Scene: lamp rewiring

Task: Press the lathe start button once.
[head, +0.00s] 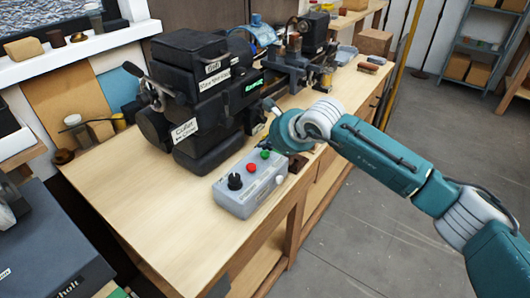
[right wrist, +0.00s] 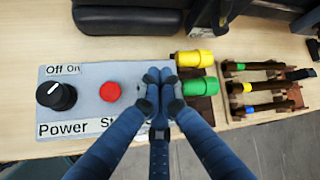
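The lathe (head: 205,90) is a dark machine on the wooden bench. A grey control box (head: 240,201) lies in front of it, with a black knob (head: 234,182), a red button (head: 251,167) and a green button (head: 265,154). In the right wrist view the box (right wrist: 85,83) shows the knob (right wrist: 56,95) and red button (right wrist: 110,91). My right gripper (right wrist: 159,76) is shut and empty, over the box's right end. Its fingers hide the green button there; I cannot tell whether they touch it. My left gripper is not in view.
Right of the box, yellow (right wrist: 194,59) and green (right wrist: 200,86) cylinders lie on a brown block. Beyond is a wooden rack (right wrist: 262,88) with colour-banded tools. The bench's front edge is close to the box. The bench top (head: 120,185) left of the box is clear.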

